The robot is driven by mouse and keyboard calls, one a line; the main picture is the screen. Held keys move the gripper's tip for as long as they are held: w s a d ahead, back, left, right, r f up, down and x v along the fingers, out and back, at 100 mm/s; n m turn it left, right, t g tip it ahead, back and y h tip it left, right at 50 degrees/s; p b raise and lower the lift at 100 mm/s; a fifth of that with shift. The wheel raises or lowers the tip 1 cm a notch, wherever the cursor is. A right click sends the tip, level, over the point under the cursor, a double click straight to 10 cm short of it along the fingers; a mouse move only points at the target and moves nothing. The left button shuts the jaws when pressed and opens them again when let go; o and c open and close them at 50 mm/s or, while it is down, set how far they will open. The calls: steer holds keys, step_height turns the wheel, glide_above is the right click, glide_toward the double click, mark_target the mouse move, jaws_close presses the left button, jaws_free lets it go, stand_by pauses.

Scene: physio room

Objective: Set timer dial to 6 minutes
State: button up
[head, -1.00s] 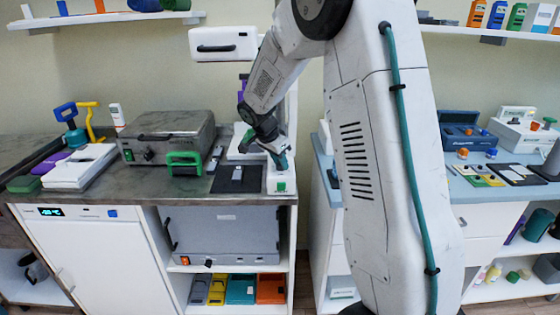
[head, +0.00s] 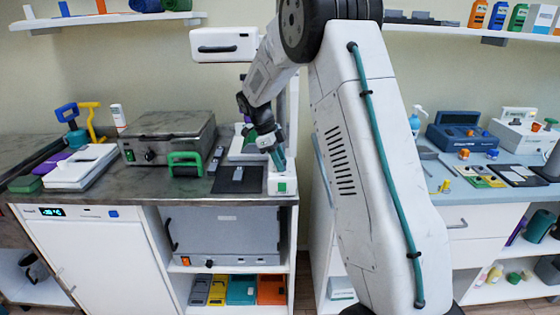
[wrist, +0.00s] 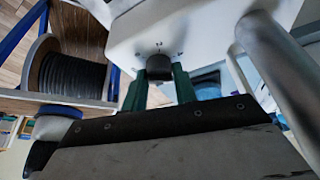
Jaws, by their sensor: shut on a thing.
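My gripper (head: 279,160) is at the right end of the dark counter, at the top of a small white unit (head: 282,187) with a green square on its front. In the wrist view, my green fingers (wrist: 160,88) are closed around a small dark dial (wrist: 159,64) on a white panel (wrist: 205,28). Small dark marks show on the panel near the dial. The dial's setting cannot be read. The head view hides the dial behind my gripper.
A black mat (head: 238,180) lies just left of the white unit. A blue-topped counter (head: 470,190) is to the right.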

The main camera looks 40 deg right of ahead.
steer(key=shift+w+m+g+y, duration=0.1)
steer(key=shift+m+g+y, duration=0.45)
steer(key=shift+m, duration=1.55)
steer(key=shift+y, duration=0.25)
steer(key=o, duration=1)
